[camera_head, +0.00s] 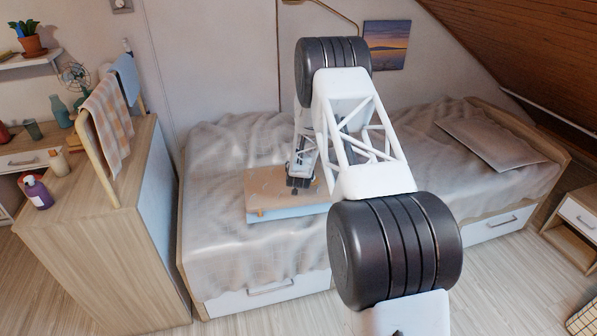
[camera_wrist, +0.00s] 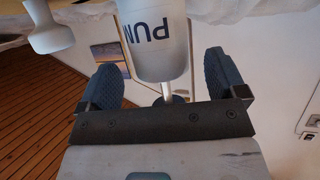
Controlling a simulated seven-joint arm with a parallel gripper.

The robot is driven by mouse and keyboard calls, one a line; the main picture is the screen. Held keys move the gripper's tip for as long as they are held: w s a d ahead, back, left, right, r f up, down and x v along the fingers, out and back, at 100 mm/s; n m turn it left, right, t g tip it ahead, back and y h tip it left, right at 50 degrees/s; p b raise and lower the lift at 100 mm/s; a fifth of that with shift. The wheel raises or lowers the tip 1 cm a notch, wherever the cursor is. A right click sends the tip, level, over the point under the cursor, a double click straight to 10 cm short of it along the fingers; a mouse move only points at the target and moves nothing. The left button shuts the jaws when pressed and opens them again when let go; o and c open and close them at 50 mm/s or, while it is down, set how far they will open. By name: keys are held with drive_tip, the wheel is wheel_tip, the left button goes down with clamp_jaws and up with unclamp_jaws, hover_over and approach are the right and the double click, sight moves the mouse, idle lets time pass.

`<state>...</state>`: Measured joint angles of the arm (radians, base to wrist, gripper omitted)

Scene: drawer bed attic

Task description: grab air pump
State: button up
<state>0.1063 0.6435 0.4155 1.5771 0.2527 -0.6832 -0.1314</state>
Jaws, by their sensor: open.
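The air pump (camera_wrist: 158,45) shows in the wrist view as a pale grey-white cylinder with dark blue letters, of which "PUN" can be read. A thin light rod runs from its end towards a dark round part near my gripper's palm. My gripper (camera_wrist: 165,72) is open, with one dark padded finger on each side of the pump's lower end. I cannot tell whether either finger touches it. In the head view my gripper (camera_head: 300,183) is low over a wooden-topped board (camera_head: 262,188) on the bed. I cannot make out the pump there; my arm covers much of that area.
The bed (camera_head: 215,235) has a rumpled grey blanket and a flat grey pillow (camera_head: 495,143) at right. A wooden cabinet (camera_head: 85,235) with a purple bottle (camera_head: 37,192) stands left. A white knob-shaped thing (camera_wrist: 50,30) is beside the pump. Blanket left of the board is clear.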

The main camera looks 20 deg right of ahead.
drive_tip(key=shift+x, duration=1.6)
drive_tip(key=c, duration=1.1)
